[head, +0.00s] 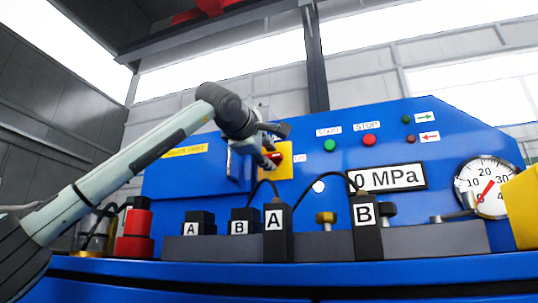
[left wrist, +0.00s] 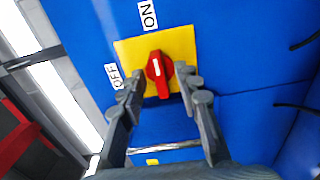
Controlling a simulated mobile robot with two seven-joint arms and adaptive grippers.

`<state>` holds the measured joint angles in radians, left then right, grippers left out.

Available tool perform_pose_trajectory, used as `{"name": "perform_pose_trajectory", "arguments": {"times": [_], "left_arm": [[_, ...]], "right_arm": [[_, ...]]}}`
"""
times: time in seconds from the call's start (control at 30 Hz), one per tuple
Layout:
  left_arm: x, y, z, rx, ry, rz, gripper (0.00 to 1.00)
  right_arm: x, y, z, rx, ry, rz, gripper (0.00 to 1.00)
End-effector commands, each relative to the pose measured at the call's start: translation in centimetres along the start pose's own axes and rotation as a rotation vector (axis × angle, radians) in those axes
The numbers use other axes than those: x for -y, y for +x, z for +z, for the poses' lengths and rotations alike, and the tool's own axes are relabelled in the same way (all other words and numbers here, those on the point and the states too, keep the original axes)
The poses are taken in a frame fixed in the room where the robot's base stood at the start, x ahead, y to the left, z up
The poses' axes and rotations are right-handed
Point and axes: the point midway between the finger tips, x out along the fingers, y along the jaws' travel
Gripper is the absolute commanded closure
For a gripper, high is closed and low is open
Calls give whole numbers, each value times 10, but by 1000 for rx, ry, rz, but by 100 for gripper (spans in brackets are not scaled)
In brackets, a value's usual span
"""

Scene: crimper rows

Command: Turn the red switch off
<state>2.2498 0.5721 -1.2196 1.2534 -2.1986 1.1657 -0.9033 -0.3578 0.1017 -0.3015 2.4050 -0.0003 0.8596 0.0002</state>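The red switch (left wrist: 158,68) sits on a square yellow plate (left wrist: 126,50) on the blue panel. Its white mark runs roughly toward the ON label (left wrist: 149,14); the OFF label (left wrist: 114,76) is at the plate's left. My left gripper (left wrist: 161,76) is open, with one finger on each side of the switch and a narrow gap seeming to show on both sides. In the head view my left gripper (head: 270,158) is at the yellow plate (head: 285,168) and partly hides the switch. My right gripper is in neither view.
A START green button (head: 330,145) and a STOP red button (head: 369,140) are right of the plate. A 0 MPa display (head: 390,178) and a round gauge (head: 487,187) are farther right. Black blocks marked A (head: 276,245) and B (head: 368,240), with cables, stand below.

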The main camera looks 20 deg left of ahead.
Motion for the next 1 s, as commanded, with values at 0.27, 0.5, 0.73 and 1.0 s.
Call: {"name": "perform_pose_trajectory", "arguments": {"times": [0.27,0.5,0.73,1.0], "left_arm": [[0,4,0,0,1,1,67],[0,4,0,0,1,1,91],[0,4,0,0,0,1,100],[0,4,0,1,-31,0,100]], "right_arm": [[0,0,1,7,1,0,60],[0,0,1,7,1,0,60],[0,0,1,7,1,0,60],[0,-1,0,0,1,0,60]]}}
